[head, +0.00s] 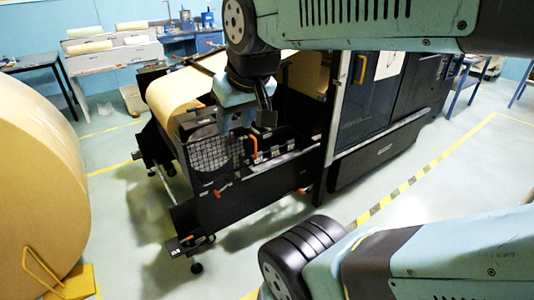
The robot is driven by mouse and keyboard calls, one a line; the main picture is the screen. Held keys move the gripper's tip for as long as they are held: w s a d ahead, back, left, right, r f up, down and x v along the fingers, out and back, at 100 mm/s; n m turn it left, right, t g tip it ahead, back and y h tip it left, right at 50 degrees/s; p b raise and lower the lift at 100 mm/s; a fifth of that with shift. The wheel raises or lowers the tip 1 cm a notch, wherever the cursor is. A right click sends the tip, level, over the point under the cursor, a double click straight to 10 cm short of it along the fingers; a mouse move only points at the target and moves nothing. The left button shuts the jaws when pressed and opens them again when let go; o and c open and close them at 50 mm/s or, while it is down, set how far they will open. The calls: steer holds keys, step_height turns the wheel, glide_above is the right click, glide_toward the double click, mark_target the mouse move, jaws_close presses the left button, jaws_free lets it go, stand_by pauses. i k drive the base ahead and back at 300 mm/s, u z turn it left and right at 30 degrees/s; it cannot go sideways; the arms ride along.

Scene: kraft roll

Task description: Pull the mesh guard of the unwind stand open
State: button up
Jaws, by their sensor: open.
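The unwind stand (262,195) is a low black machine frame in the middle of the head view. An orange-red handle (254,146) stands upright just right of the mesh. My gripper (240,124) hangs from above over the stand, near the guard's upper right edge. Its jaws are open and I see nothing between them. The gripper partly covers the area behind the guard, and I cannot tell whether it touches the guard.
A brown paper roll (180,90) sits in the machine behind the guard. A large kraft roll (38,170) stands at the left beside a yellow chock (75,283). A dark cabinet with a glass door (368,100) is on the right. Pale floor (135,215) lies open between roll and stand.

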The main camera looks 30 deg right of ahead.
mark_target(182, 149)
steer(key=u, duration=0.95)
steer(key=i, duration=0.1)
steer(key=z, duration=3.1)
steer(key=i, duration=1.9)
steer(key=u, duration=2.2)
steer(key=i, duration=0.25)
steer(key=u, duration=0.05)
